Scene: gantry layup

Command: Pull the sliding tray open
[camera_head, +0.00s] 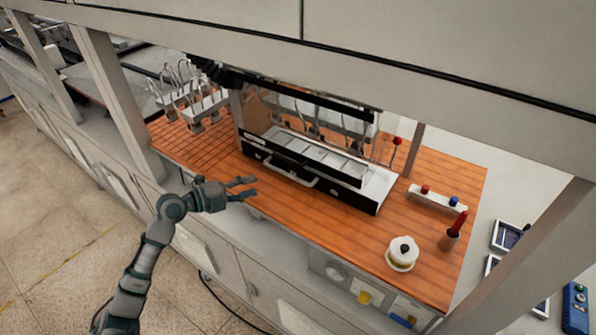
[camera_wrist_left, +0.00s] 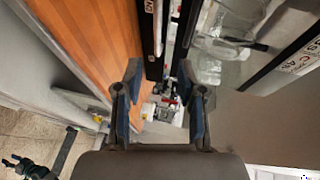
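The sliding tray is part of a black-and-white bench unit (camera_head: 310,155) on the wooden bench top. Its black front carries a pale bar handle (camera_head: 290,174). A light, divided surface shows behind the front. My left gripper (camera_head: 253,187) is in front of the unit, left of the handle and apart from it in the head view. Its two fingers are spread and hold nothing. In the left wrist view the open fingers (camera_wrist_left: 160,72) point towards the dark front edge of the unit (camera_wrist_left: 153,42); contact cannot be told there. My right gripper is not in view.
A white spool (camera_head: 402,253), a red-handled tool in a holder (camera_head: 453,232) and a small rack with red and blue knobs (camera_head: 437,197) stand to the right. Wire racks (camera_head: 190,100) stand at the back left. Grey posts and an overhead beam frame the bench. Bench top before the unit is clear.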

